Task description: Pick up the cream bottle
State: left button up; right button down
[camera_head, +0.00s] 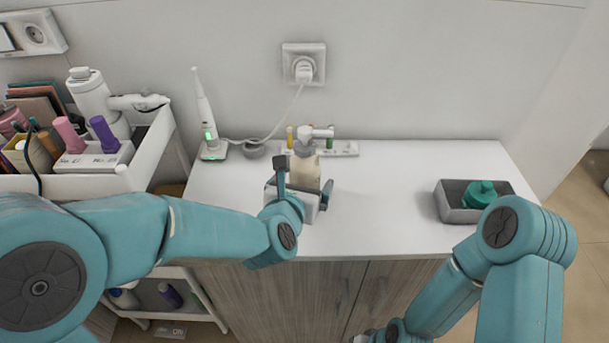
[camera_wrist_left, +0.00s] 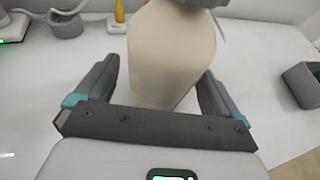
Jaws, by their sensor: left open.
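The cream bottle (camera_head: 306,169), cream-coloured with a pale pump head, stands upright on the white counter (camera_head: 400,175). My left gripper (camera_head: 303,178) is open, with one finger on each side of the bottle's lower body. The top of the bottle is cut off there. My right arm shows at the lower right of the head view, but its fingers are out of frame.
Behind the bottle is a white rack (camera_head: 345,149) with small coloured items. An electric toothbrush (camera_head: 205,115) on a charger stands left. A grey tray (camera_head: 452,207) holds a teal bottle (camera_head: 481,192) at right. A loaded white cart (camera_head: 150,150) stands far left. The counter between bottle and tray is clear.

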pick_arm(q)
jog(key=shift+w+d+f, duration=0.15)
jog(key=shift+w+f, duration=0.15)
jog(key=shift+w, duration=0.25)
jog(key=shift+s, duration=0.1)
jog(key=c, duration=0.6)
jog(key=shift+r, duration=0.1)
jog(key=c, duration=0.8)
jog(key=shift+o, duration=0.2)
jog(key=shift+r, duration=0.1)
notch_tip(320, 180, up, 20)
jog(key=p, duration=0.6)
